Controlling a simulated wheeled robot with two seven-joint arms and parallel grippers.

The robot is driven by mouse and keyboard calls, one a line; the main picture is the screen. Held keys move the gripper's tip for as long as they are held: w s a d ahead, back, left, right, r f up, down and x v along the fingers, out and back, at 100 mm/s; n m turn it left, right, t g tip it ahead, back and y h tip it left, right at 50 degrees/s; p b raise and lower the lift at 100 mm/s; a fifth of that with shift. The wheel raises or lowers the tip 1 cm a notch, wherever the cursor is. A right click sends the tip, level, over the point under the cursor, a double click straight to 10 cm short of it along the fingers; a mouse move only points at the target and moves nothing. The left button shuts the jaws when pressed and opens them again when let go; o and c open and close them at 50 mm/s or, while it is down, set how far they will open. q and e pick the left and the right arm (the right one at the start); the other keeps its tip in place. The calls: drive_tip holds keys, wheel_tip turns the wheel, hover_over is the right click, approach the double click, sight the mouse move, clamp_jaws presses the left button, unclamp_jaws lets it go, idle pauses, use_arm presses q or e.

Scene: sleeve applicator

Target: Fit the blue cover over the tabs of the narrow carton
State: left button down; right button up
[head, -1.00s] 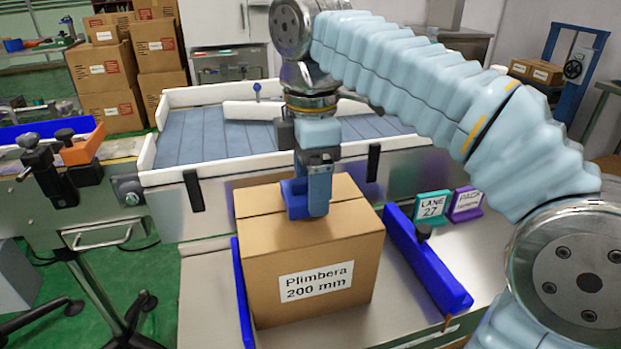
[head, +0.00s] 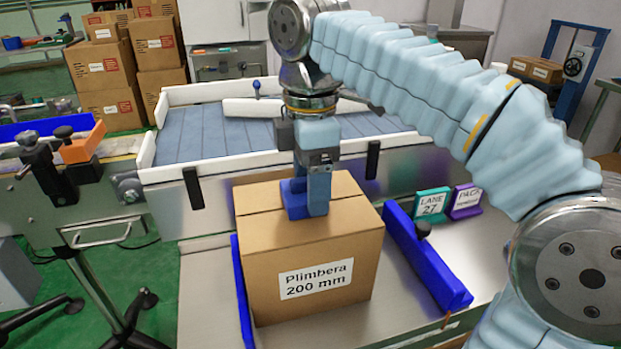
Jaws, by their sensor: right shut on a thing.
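A brown carton (head: 318,250) labelled "Plimbera 200 mm" stands upright on the metal bench between two blue guide rails, its top closed with a seam across it. My right gripper (head: 308,200) points straight down at the middle of the carton's top. It is shut on a small blue piece (head: 293,188), which looks like the blue cover and sits at the seam. The fingers hide much of the piece. Any tabs under it are hidden, and I cannot tell whether it is fully down on them. My left gripper is not in view.
A blue rail (head: 430,262) with a dark knob stands right of the carton; another (head: 241,295) runs along its left side. Behind is a conveyor (head: 215,135) with white side walls. A green "LANE 27" sign (head: 432,204) and a purple sign (head: 465,201) stand at right.

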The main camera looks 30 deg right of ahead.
drive_tip(key=shift+f, duration=0.1)
idle(0.3)
drive_tip(key=o, duration=1.1)
